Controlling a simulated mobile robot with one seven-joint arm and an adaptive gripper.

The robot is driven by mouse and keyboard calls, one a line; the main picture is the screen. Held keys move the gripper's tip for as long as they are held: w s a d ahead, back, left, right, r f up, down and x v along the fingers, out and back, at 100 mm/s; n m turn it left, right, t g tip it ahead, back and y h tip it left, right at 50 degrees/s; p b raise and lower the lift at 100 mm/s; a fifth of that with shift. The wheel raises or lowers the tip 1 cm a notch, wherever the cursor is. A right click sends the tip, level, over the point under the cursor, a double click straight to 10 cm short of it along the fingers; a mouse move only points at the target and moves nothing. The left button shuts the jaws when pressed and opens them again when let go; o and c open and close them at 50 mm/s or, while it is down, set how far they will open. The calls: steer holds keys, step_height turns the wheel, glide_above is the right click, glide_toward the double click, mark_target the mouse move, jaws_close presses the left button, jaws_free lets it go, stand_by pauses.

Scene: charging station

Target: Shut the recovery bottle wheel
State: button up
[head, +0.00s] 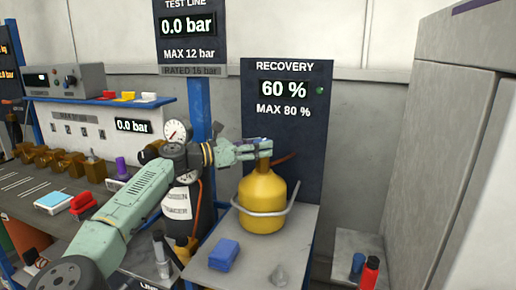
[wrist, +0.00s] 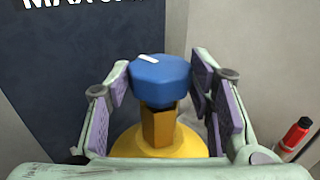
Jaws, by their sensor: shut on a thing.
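The recovery bottle (head: 262,206) is yellow and stands upright on a grey shelf below the recovery panel. Its blue wheel (wrist: 160,81) sits on a brass valve stem (wrist: 157,127) and has a white mark on its top, toward the upper left. In the head view the wheel is mostly hidden by my gripper (head: 262,147), which reaches in from the left at the bottle's top.
The recovery panel (head: 287,128) reads 60 %, MAX 80 %, behind the bottle. A blue block (head: 224,255) lies on the shelf in front of it. A red bottle (head: 369,273) stands at lower right. A tall grey cabinet (head: 440,160) bounds the right side.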

steer(key=shift+w+r, duration=0.1)
steer(key=shift+r, duration=0.05)
steer(key=o, duration=1.2)
steer(key=shift+c, duration=0.2)
steer(key=v, duration=1.2)
